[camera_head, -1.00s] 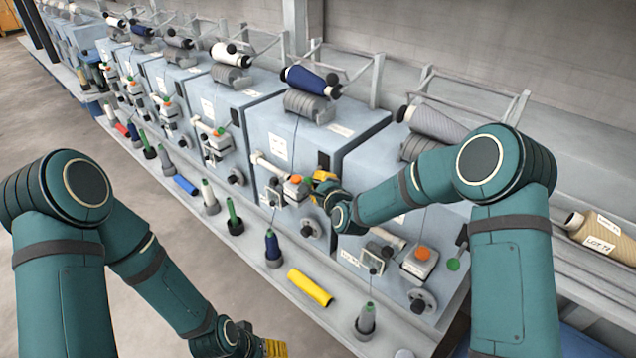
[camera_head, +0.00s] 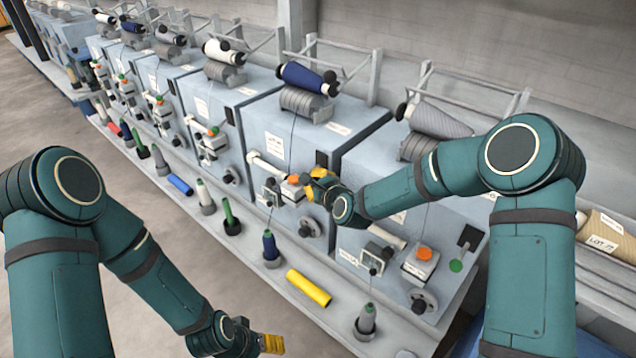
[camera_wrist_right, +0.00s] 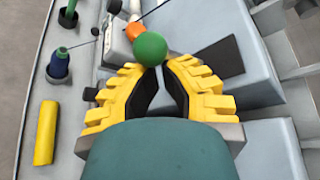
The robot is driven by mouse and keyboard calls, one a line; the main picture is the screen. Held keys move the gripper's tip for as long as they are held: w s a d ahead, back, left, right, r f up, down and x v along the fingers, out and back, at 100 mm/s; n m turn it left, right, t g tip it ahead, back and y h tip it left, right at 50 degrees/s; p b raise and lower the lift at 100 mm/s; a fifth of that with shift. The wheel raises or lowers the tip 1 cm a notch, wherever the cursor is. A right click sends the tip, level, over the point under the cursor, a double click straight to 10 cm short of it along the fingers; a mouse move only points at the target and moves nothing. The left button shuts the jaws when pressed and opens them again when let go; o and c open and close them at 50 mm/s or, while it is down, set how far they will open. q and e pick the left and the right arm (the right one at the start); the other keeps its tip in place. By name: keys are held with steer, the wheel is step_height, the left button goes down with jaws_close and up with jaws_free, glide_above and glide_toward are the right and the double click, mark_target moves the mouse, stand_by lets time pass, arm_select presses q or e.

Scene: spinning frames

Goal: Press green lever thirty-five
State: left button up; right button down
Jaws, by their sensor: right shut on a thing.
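The green lever knob (camera_wrist_right: 150,48) shows in the wrist view as a round green ball right at the fingertips of my right gripper (camera_wrist_right: 158,66), which is shut on it. In the head view my right gripper (camera_head: 318,186) is at the front of the machine with the dark blue package (camera_head: 308,78) and hides the knob. Just left of it is a grey block with an orange button (camera_head: 293,180). The orange button also shows in the wrist view (camera_wrist_right: 134,31). No lever number is readable. My left gripper (camera_head: 272,344) hangs low, away from the machines; its fingers are unclear.
A row of similar blue-grey machines runs to the far left. The neighbouring machine on the right has an orange button (camera_head: 423,253) and a green knob (camera_head: 456,266).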

steer(key=shift+s+a+r+m+g+y, duration=0.15)
steer(key=shift+r+m+g+y, duration=0.25)
steer(key=shift+r+m+g, duration=0.4)
steer(key=shift+r+b, duration=0.15)
steer(key=shift+b, duration=0.15)
stand_by(2.8)
steer(key=shift+r, duration=0.85)
